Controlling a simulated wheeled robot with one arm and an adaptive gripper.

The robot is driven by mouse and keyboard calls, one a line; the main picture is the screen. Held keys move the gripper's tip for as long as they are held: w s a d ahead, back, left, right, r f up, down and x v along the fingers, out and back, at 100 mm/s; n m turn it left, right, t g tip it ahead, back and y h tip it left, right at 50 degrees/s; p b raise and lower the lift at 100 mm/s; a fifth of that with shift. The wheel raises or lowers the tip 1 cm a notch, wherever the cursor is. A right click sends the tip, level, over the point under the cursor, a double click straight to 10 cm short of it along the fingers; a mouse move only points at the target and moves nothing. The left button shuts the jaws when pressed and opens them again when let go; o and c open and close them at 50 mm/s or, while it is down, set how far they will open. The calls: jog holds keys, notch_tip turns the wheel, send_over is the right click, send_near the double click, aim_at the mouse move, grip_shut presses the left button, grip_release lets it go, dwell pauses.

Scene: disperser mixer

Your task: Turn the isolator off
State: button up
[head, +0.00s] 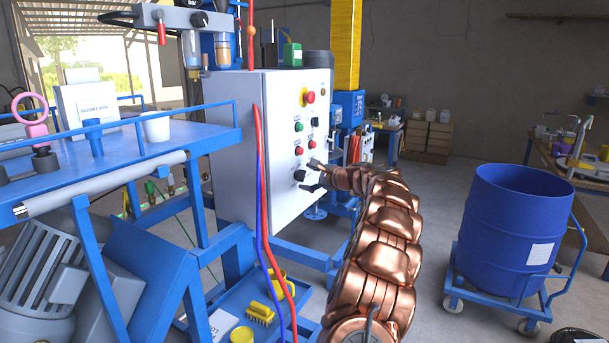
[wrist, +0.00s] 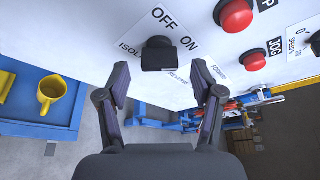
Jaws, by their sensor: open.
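The isolator is a black rotary knob (wrist: 158,54) on a white label plate marked OFF and ON, on the front of a light grey control cabinet (head: 250,150). In the wrist view the knob's block-shaped handle lies roughly level across the picture; I cannot tell for sure which mark it points to. In the head view the knob (head: 300,175) sits low on the panel. My gripper (wrist: 160,84) is open and empty, its two dark fingers spread below and either side of the knob, not gripping it. My gripper also shows in the head view (head: 312,175), close to the panel.
Red buttons (wrist: 236,15) sit right of the isolator, one labelled JOG (wrist: 251,61). A red emergency stop (head: 309,97) is higher up. Red and blue hoses (head: 262,190) hang at the cabinet's left edge. A blue drum (head: 515,225) stands on a trolley at right.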

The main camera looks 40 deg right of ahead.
jog(key=shift+x, duration=0.85)
jog(key=shift+a, duration=0.1)
jog(key=c, duration=1.1)
jog(key=shift+c, duration=0.2)
